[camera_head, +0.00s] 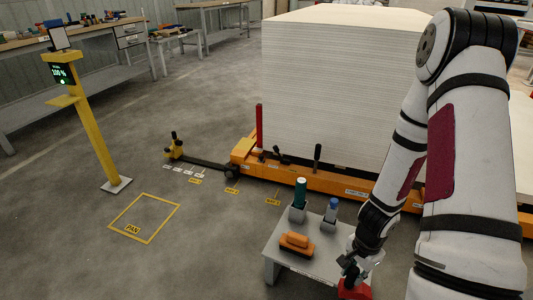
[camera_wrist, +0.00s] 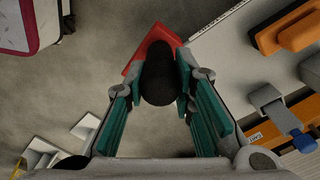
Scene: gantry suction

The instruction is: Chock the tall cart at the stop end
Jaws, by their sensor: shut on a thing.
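The tall cart is a low orange frame (camera_head: 330,182) bearing a high stack of white sheets (camera_head: 340,95). A red post (camera_head: 259,126) stands at its left end. My gripper (camera_head: 352,268) is low at the right edge of the small grey table. It is shut on the black knob (camera_wrist: 158,78) of a red chock (camera_wrist: 148,44). In the head view the chock (camera_head: 355,291) shows only partly at the bottom edge. In the wrist view it is beside the table, over bare floor; its height is unclear.
A black bar with a yellow end piece (camera_head: 174,153) extends left from the cart. A yellow post (camera_head: 93,130) and floor square (camera_head: 145,218) lie left.

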